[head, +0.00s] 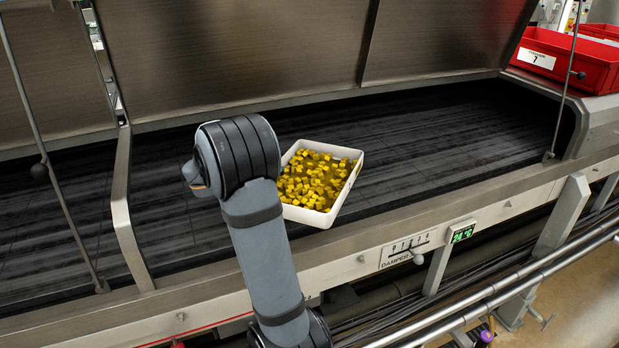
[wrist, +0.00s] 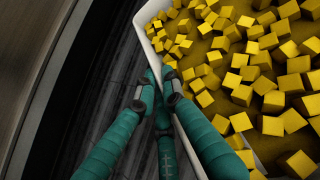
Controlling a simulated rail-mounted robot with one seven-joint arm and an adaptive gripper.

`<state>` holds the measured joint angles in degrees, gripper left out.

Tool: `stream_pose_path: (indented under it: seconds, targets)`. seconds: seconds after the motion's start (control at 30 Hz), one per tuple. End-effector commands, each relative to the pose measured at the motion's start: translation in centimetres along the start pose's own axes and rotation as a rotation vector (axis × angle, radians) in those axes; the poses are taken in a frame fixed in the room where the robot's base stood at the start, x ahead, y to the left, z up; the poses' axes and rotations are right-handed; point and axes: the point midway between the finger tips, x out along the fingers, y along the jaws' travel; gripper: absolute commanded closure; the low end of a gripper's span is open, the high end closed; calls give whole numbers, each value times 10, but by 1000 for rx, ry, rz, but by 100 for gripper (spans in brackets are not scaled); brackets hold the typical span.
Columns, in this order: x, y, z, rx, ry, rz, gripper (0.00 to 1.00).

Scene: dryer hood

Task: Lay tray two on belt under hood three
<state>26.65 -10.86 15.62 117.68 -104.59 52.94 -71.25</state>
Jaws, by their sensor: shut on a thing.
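A white tray (head: 312,217) filled with small yellow cubes (head: 315,182) is over the dark belt (head: 430,140), turned at an angle to it. I cannot tell whether it touches the belt. The raised metal hood (head: 250,50) stands behind it; no hood number is legible. In the wrist view my gripper (wrist: 160,88) is shut on the tray's left wall (wrist: 152,50), and the cubes (wrist: 240,95) lie to the right. In the head view my arm hides the gripper and the tray's left side.
Red crates (head: 570,62), one labelled 7, stand at the upper right. A metal divider (head: 125,205) and thin rods flank the opening. A damper lever (head: 418,257) and a green display (head: 462,232) are on the front rail. The belt right of the tray is clear.

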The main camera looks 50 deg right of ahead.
Motion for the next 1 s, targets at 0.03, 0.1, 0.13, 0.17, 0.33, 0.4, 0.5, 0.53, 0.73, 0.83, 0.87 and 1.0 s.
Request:
stream_pose_path:
  seconds: [0.03,0.1,0.13,0.17,0.33,0.4,0.5,0.53,0.73,0.83,0.87,1.0]
  targets:
    - [1,4,1,-4,-2,2,100]
    - [5,11,-2,-6,-1,2,100]
    - [8,16,-3,-5,0,3,100]
    - [11,21,-6,-6,1,3,100]
    - [31,55,-17,-6,0,2,100]
    - [40,69,-22,-5,0,2,100]
    - [50,87,-28,-4,0,2,100]
    - [53,91,-30,-3,-1,2,100]
    - [65,108,-37,-1,-2,1,100]
    - [68,111,-39,-2,-2,1,100]
    - [69,111,-41,-2,-2,1,100]
    - [77,111,-58,-5,1,0,100]
